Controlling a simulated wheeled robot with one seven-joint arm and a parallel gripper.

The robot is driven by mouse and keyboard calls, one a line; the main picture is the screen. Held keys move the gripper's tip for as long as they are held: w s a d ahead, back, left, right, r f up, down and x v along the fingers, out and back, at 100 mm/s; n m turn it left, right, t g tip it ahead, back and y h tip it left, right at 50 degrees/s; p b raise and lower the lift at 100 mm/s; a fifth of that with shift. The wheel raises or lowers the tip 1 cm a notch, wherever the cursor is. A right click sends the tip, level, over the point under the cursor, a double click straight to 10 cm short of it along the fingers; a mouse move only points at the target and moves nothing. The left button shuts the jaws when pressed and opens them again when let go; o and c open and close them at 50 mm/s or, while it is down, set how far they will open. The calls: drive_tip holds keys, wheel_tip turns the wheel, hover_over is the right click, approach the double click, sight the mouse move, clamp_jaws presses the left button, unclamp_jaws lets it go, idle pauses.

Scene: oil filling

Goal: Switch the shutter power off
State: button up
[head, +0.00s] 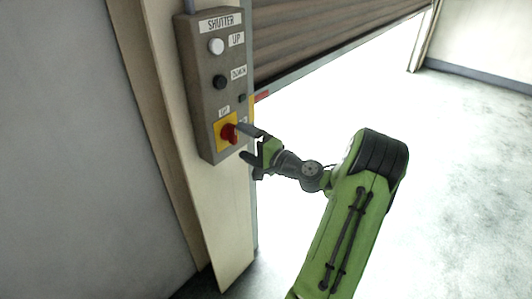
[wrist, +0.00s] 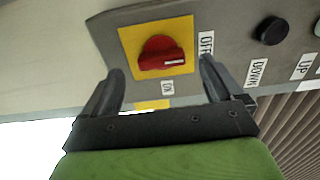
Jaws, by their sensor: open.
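The red rotary power switch (head: 229,132) sits on a yellow plate (wrist: 128,38) low on the grey shutter control box (head: 198,75). In the wrist view the red switch knob (wrist: 160,55) lies roughly crosswise. A white mark shows on its right part, on the side of the OFF label (wrist: 207,44); the ON label (wrist: 167,87) is below the plate. My gripper (head: 244,142) is open in front of the switch. In the wrist view its fingers (wrist: 158,82) are spread wide, with the knob between and beyond them, and nothing is held.
Above the switch are a white UP button (head: 216,46) and a black DOWN button (head: 219,82). The brown slatted shutter (head: 320,35) is partly raised to the right. A pale post (head: 225,220) carries the box. Open floor lies at right.

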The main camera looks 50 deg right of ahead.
drive_tip(key=s, duration=1.2)
drive_tip(key=shift+s+d, duration=0.15)
drive_tip(key=w+a+f+n+g+y, duration=0.25)
drive_tip(key=a+n+g, duration=0.3)
drive_tip(key=a, duration=0.55)
drive_tip(key=w+a+f+n+g+y, duration=0.1)
drive_tip(key=w+a+n+g+y, duration=0.15)
drive_tip(key=a+n+g, duration=0.6)
drive_tip(key=s+a+r+n+h, duration=0.1)
drive_tip(key=s+a+r+h, duration=0.1)
drive_tip(key=s+a, duration=0.3)
drive_tip(key=s+a+r+n+t+h, duration=0.1)
drive_tip(key=s+a+r+n+h, duration=0.1)
drive_tip(key=s, duration=0.7)
drive_tip(key=a+r+h, duration=0.1)
drive_tip(key=a+r, duration=0.1)
drive_tip(key=a, duration=0.1)
drive_tip(key=shift+s+a+t+h, duration=0.3)
drive_tip(key=shift+s+a, duration=0.05)
drive_tip(key=shift+a, duration=0.05)
